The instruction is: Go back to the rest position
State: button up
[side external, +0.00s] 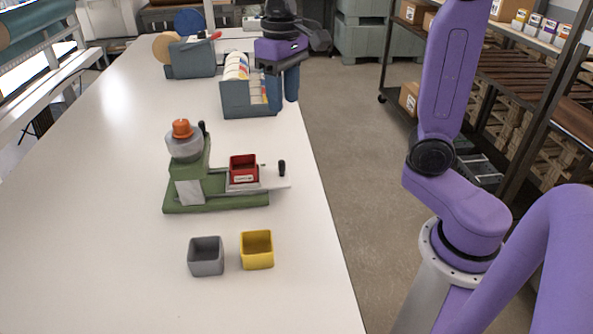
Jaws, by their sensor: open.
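My gripper (283,92) is at the upper middle of the side external view, with its two blue fingers pointing down. The fingers are apart, with nothing seen between them. It is at the right side of a grey rack (250,110) that holds several white, round-edged items with coloured marks. From this angle I cannot tell whether the fingers touch the rack or are only in front of it.
The white table (110,250) holds a green machine (190,203) with a red bin (243,168), a grey bin (206,256) and a yellow bin (257,250). A grey holder with discs (192,60) stands farther back. Shelving (540,80) stands at right across the floor.

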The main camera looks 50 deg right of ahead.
jog(key=s+f+n, duration=0.6)
jog(key=s, duration=0.5)
jog(key=s+f+n, duration=0.6)
jog(key=s, duration=0.5)
